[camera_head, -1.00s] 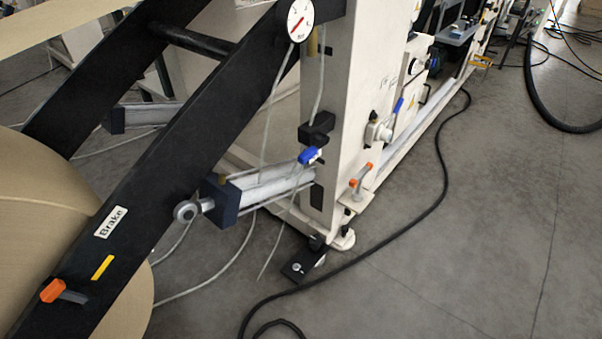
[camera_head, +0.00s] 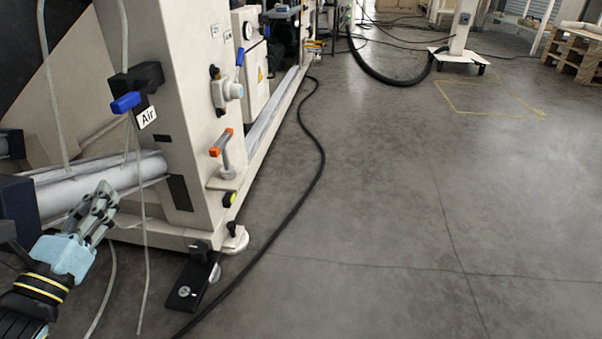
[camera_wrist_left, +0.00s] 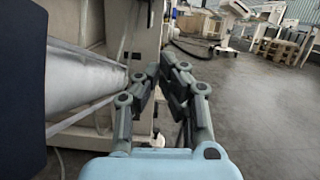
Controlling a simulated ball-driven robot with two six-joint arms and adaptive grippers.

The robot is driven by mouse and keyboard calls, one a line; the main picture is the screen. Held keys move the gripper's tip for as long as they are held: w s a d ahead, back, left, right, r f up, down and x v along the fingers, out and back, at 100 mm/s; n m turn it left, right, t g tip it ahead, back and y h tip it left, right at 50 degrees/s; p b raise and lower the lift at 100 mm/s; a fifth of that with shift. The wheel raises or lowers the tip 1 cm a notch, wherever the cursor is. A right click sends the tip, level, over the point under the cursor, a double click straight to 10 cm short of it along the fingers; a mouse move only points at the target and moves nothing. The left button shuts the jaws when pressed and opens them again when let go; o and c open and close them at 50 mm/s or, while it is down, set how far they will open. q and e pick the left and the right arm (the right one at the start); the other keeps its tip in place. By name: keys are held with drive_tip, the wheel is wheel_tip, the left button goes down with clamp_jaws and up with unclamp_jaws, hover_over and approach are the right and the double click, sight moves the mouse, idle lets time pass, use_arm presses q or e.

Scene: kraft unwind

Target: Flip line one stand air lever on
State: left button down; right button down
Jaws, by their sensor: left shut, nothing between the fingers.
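A blue lever (camera_head: 126,102) sits on a black valve block (camera_head: 137,80) on the near edge of the cream machine stand, with a white "Air" tag (camera_head: 146,117) hanging just beside it. My left gripper (camera_head: 104,190) is below and left of the lever, in front of the silver cylinder (camera_head: 60,192), and apart from the lever. Its fingers are shut and empty. In the left wrist view the gripper (camera_wrist_left: 160,75) points toward the stand's lower part; the blue lever does not show there. My right gripper is not in view.
A second blue handle (camera_head: 240,57) and an orange-tipped handle (camera_head: 221,142) are on the stand's right face. Thin hoses hang beside the valve. A black cable (camera_head: 318,165) crosses the floor. A black foot pedal (camera_head: 190,285) lies by the stand's base.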

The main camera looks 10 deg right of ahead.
sight(133, 95)
use_arm(q)
drive_tip(key=shift+w+d+r+m, duration=0.1)
drive_tip(key=shift+d+r+m, duration=0.05)
drive_tip(key=shift+r+m, duration=0.35)
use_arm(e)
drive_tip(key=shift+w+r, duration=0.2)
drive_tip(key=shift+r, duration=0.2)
